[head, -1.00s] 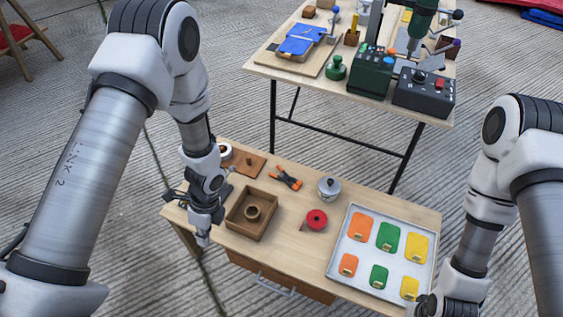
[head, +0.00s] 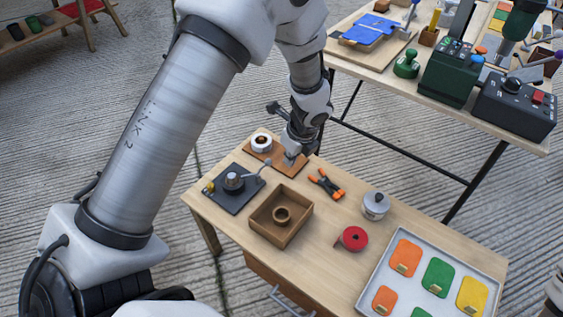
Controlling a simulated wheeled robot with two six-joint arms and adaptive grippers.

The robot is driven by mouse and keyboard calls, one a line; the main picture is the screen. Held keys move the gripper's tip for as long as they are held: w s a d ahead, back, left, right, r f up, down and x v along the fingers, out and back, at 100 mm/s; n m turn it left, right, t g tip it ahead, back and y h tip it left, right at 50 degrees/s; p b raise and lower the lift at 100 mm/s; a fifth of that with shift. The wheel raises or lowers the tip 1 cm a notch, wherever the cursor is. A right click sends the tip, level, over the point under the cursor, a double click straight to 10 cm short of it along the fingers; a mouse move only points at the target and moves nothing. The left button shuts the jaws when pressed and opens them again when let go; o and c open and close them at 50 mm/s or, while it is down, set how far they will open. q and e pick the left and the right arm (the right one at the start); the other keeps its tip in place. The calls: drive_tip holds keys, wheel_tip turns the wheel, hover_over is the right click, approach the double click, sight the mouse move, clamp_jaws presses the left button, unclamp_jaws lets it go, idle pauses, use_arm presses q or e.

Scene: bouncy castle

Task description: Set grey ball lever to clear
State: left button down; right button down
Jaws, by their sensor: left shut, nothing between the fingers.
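The lever unit is a dark square plate (head: 222,200) with a round dark hub, at the left end of the near table. Its thin lever runs up and right from the hub to a small grey ball (head: 266,161). A small yellow piece (head: 209,187) is at the plate's left corner. Any clear marking is too small to read. My left gripper (head: 291,160) is shut and empty, pointing down over the wooden board, a little right of the grey ball and seemingly apart from it. My right gripper is out of view; only a bit of that arm shows at the right edge.
A wooden board (head: 270,148) with a white roll (head: 261,142) lies behind the lever. A wooden box (head: 272,232), orange clamp (head: 325,185), metal pot (head: 375,206), red tape (head: 354,238) and tray of coloured cards (head: 372,277) stand to the right. A second table (head: 465,120) is behind.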

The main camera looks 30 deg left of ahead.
use_arm(q)
drive_tip(key=b+x, duration=0.4)
drive_tip(key=x, duration=0.5)
drive_tip(key=shift+d+f, duration=0.1)
drive_tip(key=shift+f, duration=0.1)
drive_tip(key=a, duration=0.1)
drive_tip(key=w+a+b, duration=0.1)
drive_tip(key=a, duration=0.1)
drive_tip(key=shift+a+r, duration=0.15)
drive_tip(key=shift+a, duration=0.05)
drive_tip(key=shift+w+a+r, duration=0.1)
drive_tip(key=shift+a+r, duration=0.05)
drive_tip(key=shift+a, duration=0.15)
drive_tip(key=shift+w+a+n+p, duration=0.1)
drive_tip(key=shift+n+p, duration=0.2)
drive_tip(key=shift+p, duration=0.1)
